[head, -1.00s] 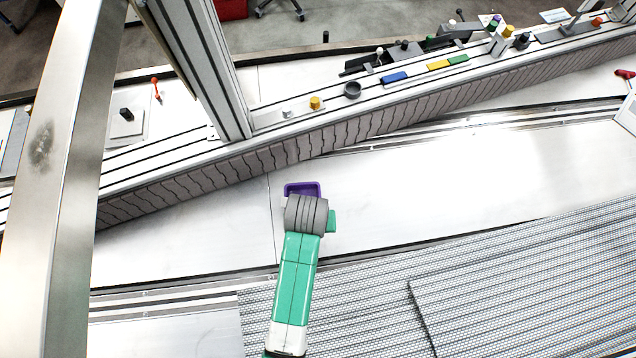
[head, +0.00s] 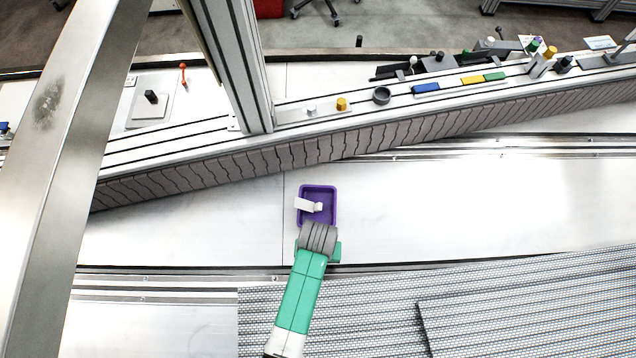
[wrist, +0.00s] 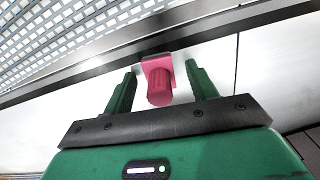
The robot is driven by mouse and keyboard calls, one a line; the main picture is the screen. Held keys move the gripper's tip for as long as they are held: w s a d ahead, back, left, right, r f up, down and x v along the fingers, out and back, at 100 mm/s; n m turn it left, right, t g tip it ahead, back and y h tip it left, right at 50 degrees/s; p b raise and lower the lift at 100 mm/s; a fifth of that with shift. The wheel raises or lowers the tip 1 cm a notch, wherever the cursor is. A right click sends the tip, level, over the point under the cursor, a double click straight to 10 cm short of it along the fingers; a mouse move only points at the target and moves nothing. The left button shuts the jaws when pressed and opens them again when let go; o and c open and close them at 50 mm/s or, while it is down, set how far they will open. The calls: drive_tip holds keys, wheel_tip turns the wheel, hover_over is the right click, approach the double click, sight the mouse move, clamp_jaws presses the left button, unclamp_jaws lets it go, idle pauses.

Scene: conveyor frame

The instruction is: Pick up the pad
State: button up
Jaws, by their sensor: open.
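My gripper (wrist: 161,75) is open in the wrist view, with one green finger on each side of a pink object. The pink object (wrist: 158,82) has a flat plate and a rounded grip pointing towards me, on the white surface near a metal rail. There is space beside it, and I cannot tell whether either finger touches it. I cannot tell if it is the pad. In the head view my gripper (head: 320,250) points down just in front of a purple tray, and the pink object is hidden there.
The purple tray (head: 331,218) holds a white piece (head: 306,204). A grey square plate with a black knob (head: 150,97) lies at the left. A ledge behind carries a grey cup (head: 382,95) and coloured blocks. Wire mesh (head: 520,295) lies at front right. White surface is clear either side.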

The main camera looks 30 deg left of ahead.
drive_tip(key=c, duration=1.1)
drive_tip(key=shift+r, duration=0.45)
drive_tip(key=r, duration=0.1)
drive_tip(key=s+r+p, duration=0.1)
drive_tip(key=r, duration=0.1)
drive_tip(key=shift+d, duration=0.15)
drive_tip(key=s+d, duration=0.1)
drive_tip(key=s, duration=0.3)
drive_tip(key=s+d+p, duration=0.1)
drive_tip(key=s, duration=0.4)
drive_tip(key=s+d+r+p, duration=0.1)
drive_tip(key=s+d, duration=0.1)
drive_tip(key=s, duration=0.3)
drive_tip(key=shift+s, duration=0.15)
